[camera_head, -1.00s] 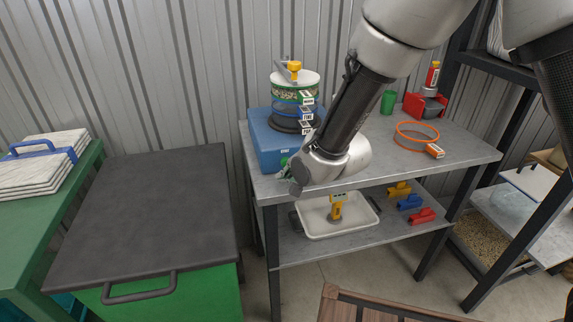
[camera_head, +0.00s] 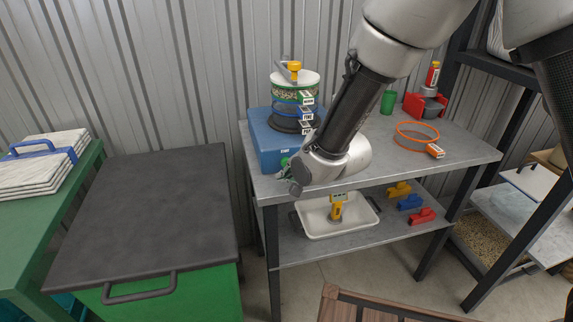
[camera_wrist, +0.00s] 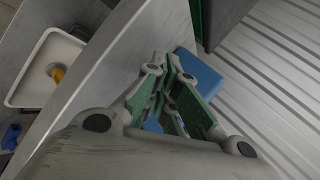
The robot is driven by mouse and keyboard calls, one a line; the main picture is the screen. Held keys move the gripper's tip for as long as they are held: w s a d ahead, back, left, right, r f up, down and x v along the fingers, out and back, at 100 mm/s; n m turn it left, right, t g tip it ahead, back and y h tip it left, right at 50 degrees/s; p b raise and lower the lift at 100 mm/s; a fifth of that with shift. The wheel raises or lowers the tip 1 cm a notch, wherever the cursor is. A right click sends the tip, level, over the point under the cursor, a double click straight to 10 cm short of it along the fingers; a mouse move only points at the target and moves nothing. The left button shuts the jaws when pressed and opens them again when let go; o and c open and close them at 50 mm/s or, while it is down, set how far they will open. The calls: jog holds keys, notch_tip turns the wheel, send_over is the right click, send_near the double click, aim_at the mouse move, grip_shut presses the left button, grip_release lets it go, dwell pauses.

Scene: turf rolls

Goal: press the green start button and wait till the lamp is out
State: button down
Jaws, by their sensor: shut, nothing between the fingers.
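The blue shaker base (camera_head: 270,148) stands at the left end of the grey bench, with a stack of ringed sieves (camera_head: 294,100) clamped on it. The green start button (camera_head: 284,162) shows at the base's front, just beyond my gripper (camera_head: 283,174). My gripper is shut and empty, low in front of the base; I cannot tell whether it touches the button. In the wrist view my green-padded fingers (camera_wrist: 168,68) point at the blue base (camera_wrist: 200,78) and hide part of its front. I cannot make out the lamp or whether it is lit.
The grey bench (camera_head: 390,150) also holds a green cup (camera_head: 388,102), an orange ring (camera_head: 417,135) and a red holder (camera_head: 425,105). A white tray (camera_head: 315,231) sits on the lower shelf. A dark-lidded green bin (camera_head: 150,210) stands left.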

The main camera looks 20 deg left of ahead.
jog(key=shift+w, duration=0.15)
jog(key=shift+w+a, duration=0.2)
jog(key=shift+w+a, duration=0.3)
jog(key=shift+w, duration=0.15)
dwell(0.8)
dwell(0.3)
jog(key=shift+s+d, duration=0.5)
jog(key=shift+s, duration=0.3)
jog(key=shift+s, duration=0.1)
jog(key=s+d, duration=0.1)
jog(key=s, duration=0.1)
jog(key=s+d, duration=0.1)
jog(key=s, duration=0.1)
jog(key=shift+d, duration=0.35)
dwell(0.4)
